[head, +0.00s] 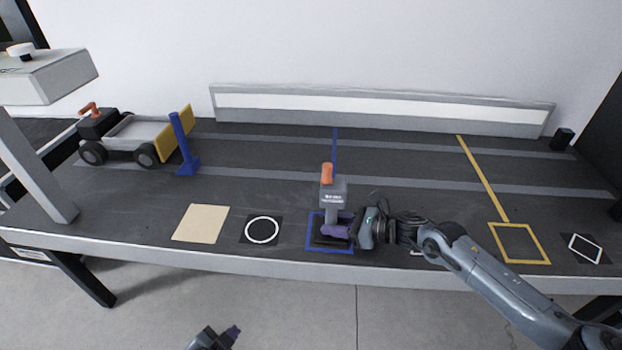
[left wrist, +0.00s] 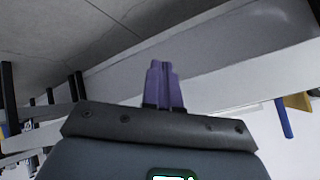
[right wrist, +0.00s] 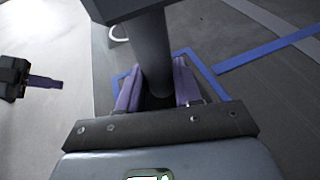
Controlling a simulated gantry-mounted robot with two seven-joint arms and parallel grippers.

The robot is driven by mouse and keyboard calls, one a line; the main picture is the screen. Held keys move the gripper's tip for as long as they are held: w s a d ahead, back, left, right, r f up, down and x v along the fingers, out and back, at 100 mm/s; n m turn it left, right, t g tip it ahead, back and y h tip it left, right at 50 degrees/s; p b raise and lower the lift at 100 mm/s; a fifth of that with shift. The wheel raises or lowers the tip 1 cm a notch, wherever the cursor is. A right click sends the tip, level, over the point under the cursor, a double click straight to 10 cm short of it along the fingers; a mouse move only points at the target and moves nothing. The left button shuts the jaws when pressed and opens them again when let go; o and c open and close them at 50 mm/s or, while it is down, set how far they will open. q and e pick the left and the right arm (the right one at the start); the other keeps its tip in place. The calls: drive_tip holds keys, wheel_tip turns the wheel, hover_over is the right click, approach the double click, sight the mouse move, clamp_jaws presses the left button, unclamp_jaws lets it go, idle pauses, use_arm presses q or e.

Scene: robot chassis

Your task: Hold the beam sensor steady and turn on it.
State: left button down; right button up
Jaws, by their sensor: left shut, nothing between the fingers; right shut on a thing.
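The beam sensor (head: 333,192) stands upright inside a blue square outline (head: 312,246) near the table's front edge. It has a grey head with dark lettering, an orange knob (head: 327,172) on top and a dark base. My right gripper (head: 336,230) comes in from the right, low on the sensor, its purple fingers shut around the grey post (right wrist: 152,55). My left gripper (head: 234,331) is below the table's front edge, away from the sensor. Its purple fingers (left wrist: 162,75) are together and empty. The sensor's far side is hidden.
A cart (head: 135,131) with a yellow panel and a blue post (head: 183,145) stand at the left. A beige square (head: 201,223), a white ring (head: 262,230) and a yellow outline (head: 519,259) lie along the front. A long white-faced barrier (head: 380,108) runs along the back.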

sight(323, 173)
use_arm(q)
drive_tip(key=w+d+r+m+t+h, duration=0.35)
drive_tip(key=w+r+m+h, duration=0.25)
drive_tip(key=w+r+m, duration=0.6)
drive_tip(key=w+r+m+g+h, duration=0.2)
drive_tip(key=w+r+m+h, duration=0.2)
drive_tip(key=r, duration=1.1)
drive_tip(key=shift+d+r+m+g+h, duration=0.15)
drive_tip(key=shift+r+m+g+h, duration=0.15)
drive_tip(key=shift+m+h, duration=2)
drive_tip(key=shift+m+y, duration=0.3)
drive_tip(key=shift+y, duration=0.1)
drive_tip(key=x, duration=1.4)
drive_tip(key=shift+s+f, duration=0.1)
drive_tip(key=shift+f, duration=0.05)
